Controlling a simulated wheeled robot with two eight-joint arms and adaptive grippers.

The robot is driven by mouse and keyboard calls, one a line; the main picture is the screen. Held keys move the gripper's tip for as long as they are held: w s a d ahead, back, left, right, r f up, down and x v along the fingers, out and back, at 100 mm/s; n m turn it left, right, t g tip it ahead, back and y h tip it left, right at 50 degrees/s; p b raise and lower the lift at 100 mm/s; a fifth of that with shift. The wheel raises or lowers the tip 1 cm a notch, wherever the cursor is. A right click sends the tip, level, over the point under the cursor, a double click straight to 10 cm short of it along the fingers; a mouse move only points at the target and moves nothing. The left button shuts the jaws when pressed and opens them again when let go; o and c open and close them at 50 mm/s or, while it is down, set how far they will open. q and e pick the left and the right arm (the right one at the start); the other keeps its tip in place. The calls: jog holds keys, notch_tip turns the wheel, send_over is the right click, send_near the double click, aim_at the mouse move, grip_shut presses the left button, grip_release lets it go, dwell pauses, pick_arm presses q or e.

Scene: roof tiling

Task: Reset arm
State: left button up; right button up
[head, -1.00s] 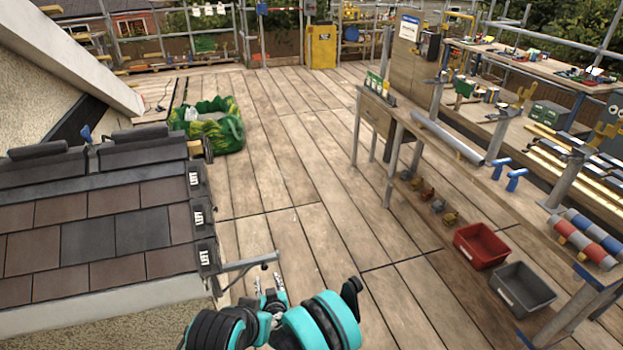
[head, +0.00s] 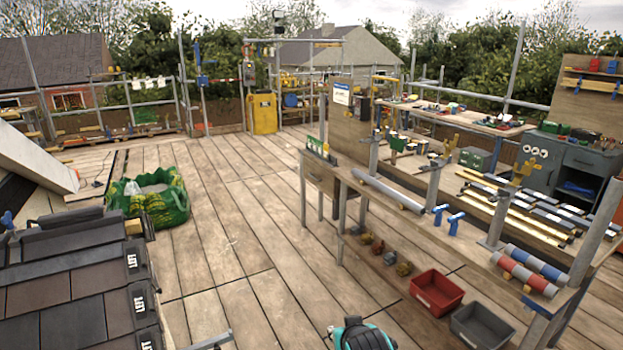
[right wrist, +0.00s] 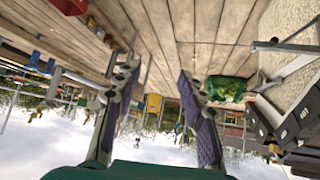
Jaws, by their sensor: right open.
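My right gripper (right wrist: 157,75) shows in the right wrist view with its two fingers wide apart and nothing between them. The wrist picture is upside down, with planks at the top and sky below. In the head view only a teal and black part of my arm (head: 360,336) shows at the bottom edge; no fingers show there. My left gripper is in neither view.
The tiled roof (head: 75,300) stands at the left and a green bag (head: 172,208) lies beyond it. A long workbench (head: 400,205) runs along the right, with a red bin (head: 437,292) and a grey bin (head: 482,326) below. The plank floor (head: 230,240) between is clear.

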jog(key=s+d+g, duration=0.1)
jog(key=s+d, duration=0.4)
jog(key=s, duration=0.4)
jog(key=s+d+f+m+g, duration=0.1)
jog(key=s+d, duration=0.3)
jog(key=s, duration=0.4)
jog(key=shift+s+d+h, duration=0.3)
jog(key=shift+s+d, duration=0.05)
jog(key=shift+s, duration=0.05)
